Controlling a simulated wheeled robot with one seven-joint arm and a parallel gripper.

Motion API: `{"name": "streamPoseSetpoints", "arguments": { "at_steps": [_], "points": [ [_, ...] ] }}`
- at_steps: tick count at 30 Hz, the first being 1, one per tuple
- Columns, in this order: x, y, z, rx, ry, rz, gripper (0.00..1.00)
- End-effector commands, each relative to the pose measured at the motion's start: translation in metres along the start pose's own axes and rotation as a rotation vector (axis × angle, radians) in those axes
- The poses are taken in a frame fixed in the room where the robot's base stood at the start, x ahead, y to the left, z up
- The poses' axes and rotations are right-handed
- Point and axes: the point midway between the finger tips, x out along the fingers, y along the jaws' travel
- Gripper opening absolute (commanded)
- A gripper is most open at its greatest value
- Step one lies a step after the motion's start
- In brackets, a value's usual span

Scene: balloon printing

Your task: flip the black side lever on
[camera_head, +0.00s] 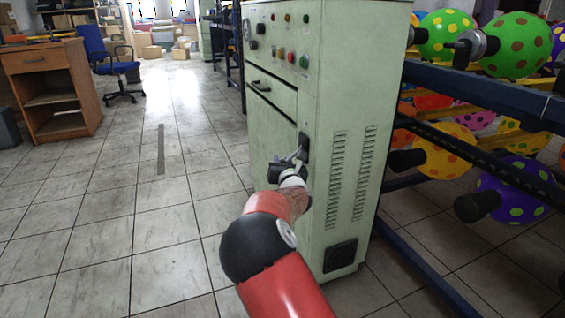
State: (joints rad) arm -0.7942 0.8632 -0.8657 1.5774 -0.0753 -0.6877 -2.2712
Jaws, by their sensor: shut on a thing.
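A pale green control cabinet (345,100) stands in the middle of the view. A black lever (304,143) sits on the right edge of its front face, about halfway up. My gripper (297,155) reaches it from below and in front, with its fingers shut on the lever. The fingers and my wrist hide the lever's lower part, so its exact tilt cannot be told.
Buttons and lamps (290,57) are on the cabinet's upper front, above a drawer-like panel (272,93). A blue rack (480,95) with spotted balloons (516,45) stands close on the right. A wooden desk (50,88) and blue chair (97,45) are at left. The tiled floor between is clear.

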Motion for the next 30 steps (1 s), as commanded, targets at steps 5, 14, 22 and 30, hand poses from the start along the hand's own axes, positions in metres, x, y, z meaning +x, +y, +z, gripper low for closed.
{"name": "streamPoseSetpoints", "arguments": {
  "at_steps": [5,14,22,30],
  "points": [
    [0.0,0.002,0.003,0.0,-0.004,0.004,0.0],
    [0.0,0.003,0.004,0.01,-0.004,0.005,0.0],
    [0.0,0.005,0.007,0.039,0.0,0.005,0.0],
    [-0.001,0.011,0.015,0.167,0.022,0.001,0.0]
  ]
}}
